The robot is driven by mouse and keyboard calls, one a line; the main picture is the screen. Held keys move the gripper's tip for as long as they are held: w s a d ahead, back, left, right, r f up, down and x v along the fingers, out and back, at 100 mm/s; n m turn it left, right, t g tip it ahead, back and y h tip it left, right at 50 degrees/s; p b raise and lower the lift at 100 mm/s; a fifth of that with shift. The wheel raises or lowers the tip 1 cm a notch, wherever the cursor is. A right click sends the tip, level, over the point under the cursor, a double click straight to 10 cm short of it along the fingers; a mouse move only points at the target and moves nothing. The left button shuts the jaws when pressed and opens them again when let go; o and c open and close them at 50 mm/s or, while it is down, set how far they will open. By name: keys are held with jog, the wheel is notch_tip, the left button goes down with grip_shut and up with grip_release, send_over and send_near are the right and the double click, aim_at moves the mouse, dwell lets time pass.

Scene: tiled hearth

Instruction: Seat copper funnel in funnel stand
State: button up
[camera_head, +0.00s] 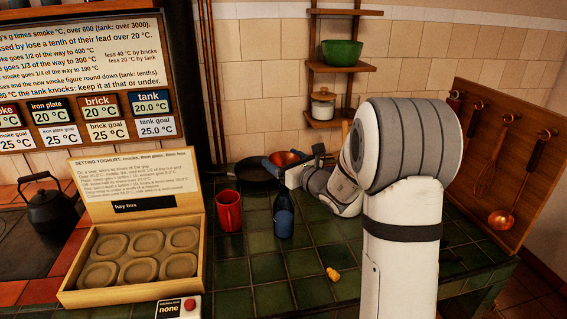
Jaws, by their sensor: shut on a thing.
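The copper funnel (284,158) shows as a rounded orange-copper shape at the back of the green tiled counter, beside a dark pan. My gripper (291,172) is at the end of my white arm, right at the funnel, and is shut on it. The fingertips are small and partly hidden, so the exact grip on the rim cannot be made out. I cannot pick out the funnel stand; it may be hidden behind the funnel, my gripper or my arm. Whether the funnel touches anything below it cannot be told.
A dark pan (251,170) lies left of the funnel. A red mug (228,211) and a blue bottle (284,217) stand in front. A yellow-orange piece (332,274) lies on open tiles (285,295). A hay box (196,262) is left; a ladle (502,218) hangs right.

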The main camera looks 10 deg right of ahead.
jog(key=shift+r, duration=0.1)
notch_tip(320, 180, up, 6)
jog(key=p, duration=0.2)
jog(key=shift+p, duration=0.3)
dwell(0.4)
jog(key=shift+r, duration=0.1)
